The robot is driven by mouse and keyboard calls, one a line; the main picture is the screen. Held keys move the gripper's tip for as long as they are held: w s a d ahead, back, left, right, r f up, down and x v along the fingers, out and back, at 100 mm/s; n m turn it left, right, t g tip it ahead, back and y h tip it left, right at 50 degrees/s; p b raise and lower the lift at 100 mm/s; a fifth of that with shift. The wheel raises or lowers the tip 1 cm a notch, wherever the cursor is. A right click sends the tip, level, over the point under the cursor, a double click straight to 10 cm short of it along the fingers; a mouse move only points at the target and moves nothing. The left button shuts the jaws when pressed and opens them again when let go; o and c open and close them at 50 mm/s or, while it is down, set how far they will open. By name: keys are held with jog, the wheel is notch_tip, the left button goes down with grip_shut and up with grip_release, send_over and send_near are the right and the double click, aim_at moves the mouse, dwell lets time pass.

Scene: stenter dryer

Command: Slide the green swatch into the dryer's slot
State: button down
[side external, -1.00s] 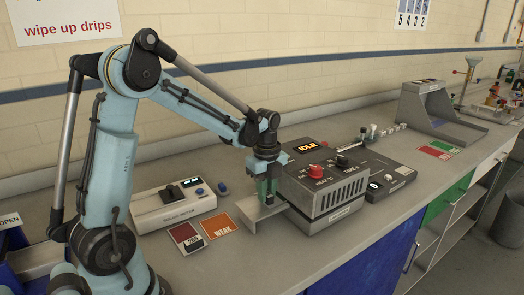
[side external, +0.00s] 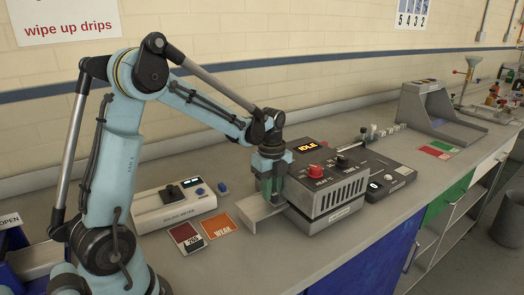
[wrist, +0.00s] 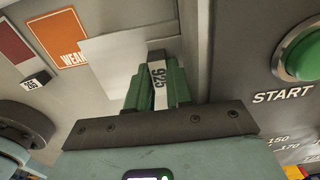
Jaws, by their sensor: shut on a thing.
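The dryer (side external: 328,195) is the grey box with an amber IDLE display and a red knob. A pale metal shelf (side external: 252,221) juts from its left side, and it also shows in the wrist view (wrist: 105,62). My gripper (side external: 269,192) is low over this shelf, close against the dryer. In the wrist view its green fingers (wrist: 157,88) are shut on a dark grip with a white label (wrist: 159,78) reading about 925. This appears to be the green swatch's grip; its cloth is not clearly visible. The slot is hidden, so I cannot tell whether any cloth is inside.
A red swatch (side external: 184,232) with a labelled dark grip and an orange WEAK card (side external: 221,226) lie left of the shelf. A white meter (side external: 174,205) stands behind them. A dark control box (side external: 388,180) is right of the dryer. The green START button (wrist: 301,53) is right in the wrist view.

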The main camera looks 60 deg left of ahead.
jog(key=c, duration=0.9)
grip_release()
jog(key=shift+c, duration=0.2)
jog(key=shift+w, duration=0.1)
notch_tip(320, 180, up, 12)
jog(key=f, duration=0.1)
jog(key=s+d+f+n+t, duration=0.3)
jog(key=s+d+n+t, duration=0.4)
jog(key=n, duration=1.1)
jog(key=s+d, duration=0.3)
jog(key=d, duration=0.2)
jog(key=shift+s, duration=0.3)
